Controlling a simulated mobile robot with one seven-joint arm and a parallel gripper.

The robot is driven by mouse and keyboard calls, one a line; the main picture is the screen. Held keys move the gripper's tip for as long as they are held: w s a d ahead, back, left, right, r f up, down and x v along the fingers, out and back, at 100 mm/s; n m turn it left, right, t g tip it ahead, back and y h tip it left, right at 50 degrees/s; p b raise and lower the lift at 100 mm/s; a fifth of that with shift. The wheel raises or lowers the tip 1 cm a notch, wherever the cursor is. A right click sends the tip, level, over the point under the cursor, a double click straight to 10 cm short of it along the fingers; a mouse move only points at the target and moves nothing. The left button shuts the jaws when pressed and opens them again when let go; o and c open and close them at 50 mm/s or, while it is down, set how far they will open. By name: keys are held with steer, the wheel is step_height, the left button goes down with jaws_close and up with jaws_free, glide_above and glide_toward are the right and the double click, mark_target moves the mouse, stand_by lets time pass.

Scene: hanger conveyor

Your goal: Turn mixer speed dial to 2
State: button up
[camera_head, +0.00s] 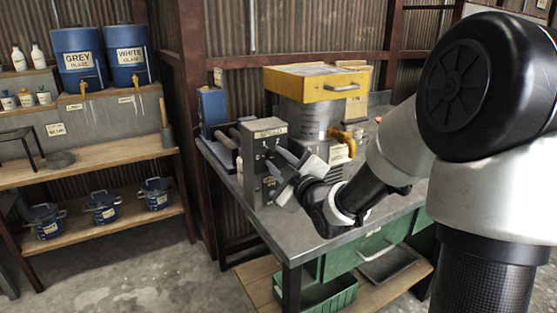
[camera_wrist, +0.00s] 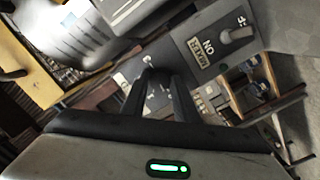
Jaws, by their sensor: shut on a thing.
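The mixer's grey control box (camera_head: 265,133) stands upright on the metal bench, with a label near its top. My gripper (camera_head: 277,168) is up against its front face and hides much of it. In the wrist view my gripper (camera_wrist: 159,84) has its two dark fingers close around a small dark part of the panel, which I take for the speed dial (camera_wrist: 156,79). The dial is mostly hidden and its setting cannot be read. The panel (camera_wrist: 205,25) also carries a separate grey knob (camera_wrist: 237,36) by a MIXER ON label.
A yellow-topped metal machine (camera_head: 318,80) with an orange tap stands right behind the box. A blue unit (camera_head: 213,108) is at the bench's back left. Shelves with blue glaze barrels (camera_head: 78,60) are at the left. The floor (camera_head: 165,260) in front is clear.

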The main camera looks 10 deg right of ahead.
steer(key=m+p, duration=0.1)
steer(key=m, duration=0.2)
steer(key=shift+r, duration=0.2)
steer(key=m+p, duration=0.2)
steer(key=m, duration=0.1)
steer(key=shift+m+g, duration=0.4)
steer(key=m+y+p, duration=0.1)
steer(key=m+p, duration=0.3)
steer(key=m, duration=0.2)
steer(key=shift+r+p, duration=0.15)
steer(key=shift+p, duration=0.15)
steer(key=m+p, duration=0.3)
steer(key=m, duration=0.1)
steer(key=shift+g+y, duration=0.3)
steer(key=shift+m+p, duration=1.5)
steer(key=shift+m, duration=0.4)
steer(key=shift+w+y, duration=0.1)
steer(key=shift+y, duration=0.2)
steer(key=o, duration=1.1)
steer(key=shift+c, duration=0.2)
steer(key=shift+f, duration=0.2)
